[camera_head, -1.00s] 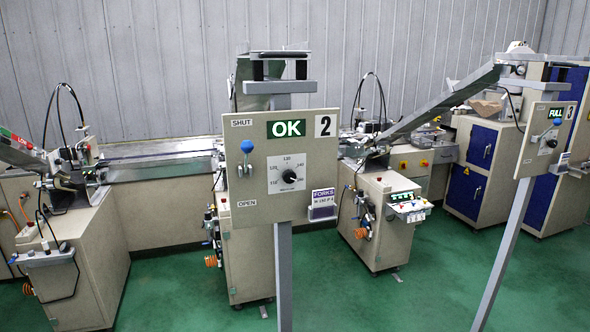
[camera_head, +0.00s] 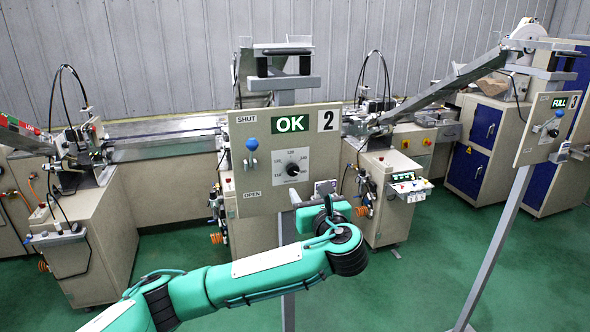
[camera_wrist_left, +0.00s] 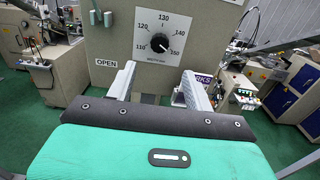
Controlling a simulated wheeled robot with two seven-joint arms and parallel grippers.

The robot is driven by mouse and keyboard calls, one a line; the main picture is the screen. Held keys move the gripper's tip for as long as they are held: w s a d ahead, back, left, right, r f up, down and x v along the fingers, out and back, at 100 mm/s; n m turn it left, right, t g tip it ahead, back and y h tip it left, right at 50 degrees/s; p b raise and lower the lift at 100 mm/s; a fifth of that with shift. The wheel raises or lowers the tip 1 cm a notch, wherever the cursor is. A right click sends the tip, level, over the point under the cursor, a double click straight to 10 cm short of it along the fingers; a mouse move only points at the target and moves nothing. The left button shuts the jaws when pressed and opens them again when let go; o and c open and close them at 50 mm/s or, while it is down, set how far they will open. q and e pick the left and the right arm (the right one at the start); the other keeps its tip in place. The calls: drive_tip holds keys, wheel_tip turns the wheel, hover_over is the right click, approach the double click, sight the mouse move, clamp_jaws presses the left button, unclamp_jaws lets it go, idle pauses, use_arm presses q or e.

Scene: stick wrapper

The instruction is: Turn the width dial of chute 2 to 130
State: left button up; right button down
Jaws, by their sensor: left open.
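The chute 2 panel (camera_head: 240,200) is a beige board on a grey post, marked "2" with a green "OK" display. Its width dial (camera_head: 292,169) is a black knob on a white scale plate. In the left wrist view the knob (camera_wrist_left: 160,43) stands just beyond the fingers, and its white mark seems to point low right, near 150. 130 is at the top of the scale. My left gripper (camera_wrist_left: 158,73) is open and empty, its two fingers apart just below the dial, not touching the knob. In the head view my left gripper (camera_head: 310,198) partly hides the panel's lower right.
A blue-knobbed lever (camera_head: 251,150) stands left of the dial between "SHUT" and "OPEN". The small "FORKS" sign (camera_wrist_left: 202,78) is close to the right finger. Chute 3's panel (camera_head: 545,125), showing "FULL", stands to the right.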

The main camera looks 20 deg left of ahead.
sight(294, 172)
use_arm(q)
drive_tip(key=p+x, duration=0.4)
drive_tip(key=x, duration=0.6)
drive_tip(key=shift+a+r, duration=0.1)
drive_tip(key=shift+r, duration=0.05)
drive_tip(key=shift+w+a+p, duration=0.4)
drive_tip(key=shift+w, duration=0.15)
drive_tip(key=shift+c, duration=0.4)
